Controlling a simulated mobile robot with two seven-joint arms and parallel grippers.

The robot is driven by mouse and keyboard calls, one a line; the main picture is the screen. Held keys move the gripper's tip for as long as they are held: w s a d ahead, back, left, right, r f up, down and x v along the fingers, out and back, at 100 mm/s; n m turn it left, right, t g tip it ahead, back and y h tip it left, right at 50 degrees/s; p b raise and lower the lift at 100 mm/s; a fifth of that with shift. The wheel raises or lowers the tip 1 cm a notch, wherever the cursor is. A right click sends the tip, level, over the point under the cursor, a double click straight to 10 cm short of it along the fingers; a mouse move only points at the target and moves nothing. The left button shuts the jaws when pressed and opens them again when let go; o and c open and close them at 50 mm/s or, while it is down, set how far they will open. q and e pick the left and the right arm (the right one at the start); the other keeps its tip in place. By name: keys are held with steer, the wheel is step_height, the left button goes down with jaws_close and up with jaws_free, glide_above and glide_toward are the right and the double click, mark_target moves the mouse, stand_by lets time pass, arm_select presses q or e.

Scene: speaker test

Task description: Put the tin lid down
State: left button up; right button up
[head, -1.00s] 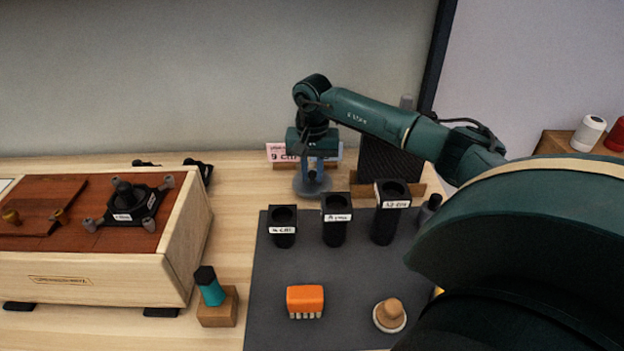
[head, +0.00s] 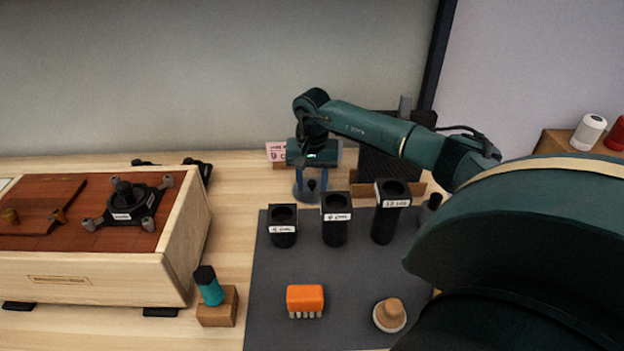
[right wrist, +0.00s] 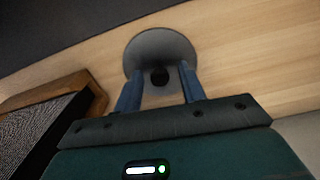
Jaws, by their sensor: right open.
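The tin lid (head: 312,198) is a grey disc with a small dark knob. It lies flat on the wooden table behind the dark mat, and it also shows in the right wrist view (right wrist: 158,46). My right gripper (head: 311,187) points down over the lid and is open. In the right wrist view its two blue fingers (right wrist: 160,76) stand apart on either side of the knob, with gaps showing. My left gripper is not in view.
Three labelled black tubes (head: 335,232) stand on the dark mat (head: 262,300) in front of the lid. An orange brush (head: 305,298) and a wooden knob piece (head: 390,312) lie nearer. A wooden box (head: 110,285) is left. A dark panel (head: 378,168) stands right of the gripper.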

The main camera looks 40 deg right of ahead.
mark_target(312, 182)
steer(key=shift+r, duration=0.1)
step_height(312, 182, up, 12)
stand_by(0.5)
steer(key=shift+a, duration=0.1)
stand_by(0.4)
